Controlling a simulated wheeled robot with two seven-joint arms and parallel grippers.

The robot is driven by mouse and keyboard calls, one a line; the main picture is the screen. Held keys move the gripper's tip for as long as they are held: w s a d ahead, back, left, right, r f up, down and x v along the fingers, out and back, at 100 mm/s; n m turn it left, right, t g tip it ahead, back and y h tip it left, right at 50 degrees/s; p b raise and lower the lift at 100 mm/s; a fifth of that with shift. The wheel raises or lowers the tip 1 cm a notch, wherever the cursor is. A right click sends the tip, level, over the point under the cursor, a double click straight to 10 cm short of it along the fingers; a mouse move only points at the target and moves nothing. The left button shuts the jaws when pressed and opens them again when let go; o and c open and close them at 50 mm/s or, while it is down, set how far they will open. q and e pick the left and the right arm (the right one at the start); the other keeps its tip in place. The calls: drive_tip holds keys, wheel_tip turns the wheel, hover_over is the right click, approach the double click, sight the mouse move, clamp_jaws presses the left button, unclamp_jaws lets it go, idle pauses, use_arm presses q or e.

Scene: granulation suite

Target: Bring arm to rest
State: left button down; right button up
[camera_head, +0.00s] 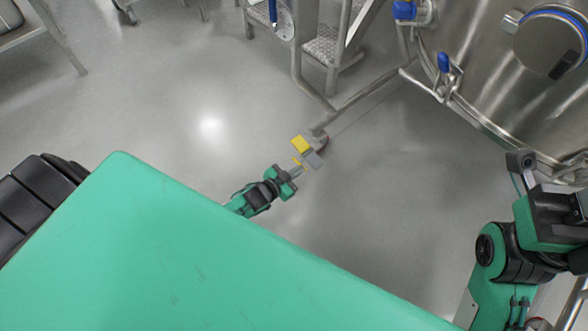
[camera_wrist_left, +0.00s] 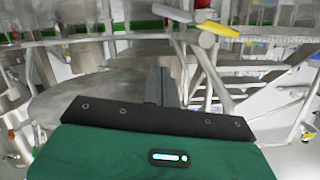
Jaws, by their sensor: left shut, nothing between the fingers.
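My left gripper (camera_head: 295,171) extends past the front edge of my green body, above the floor. It is shut and empty. In the left wrist view its dark fingers (camera_wrist_left: 165,88) are together, pointing away from the camera. A yellow and grey handle (camera_head: 300,144) with some red beside it shows just beyond the fingertips in the head view. In the left wrist view its yellow part (camera_wrist_left: 217,30) is above and right of the fingers, apart from them in the picture. My right arm shows at the right edge; I cannot make out its gripper.
A steel vessel (camera_head: 485,75) with blue-handled fittings stands at the upper right. Steel steps (camera_head: 320,48) and a tubular frame stand at the top centre. Grey floor (camera_head: 150,90) is clear to the left and below the frame.

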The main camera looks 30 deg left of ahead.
use_arm(q)
drive_tip(key=shift+v, duration=0.8)
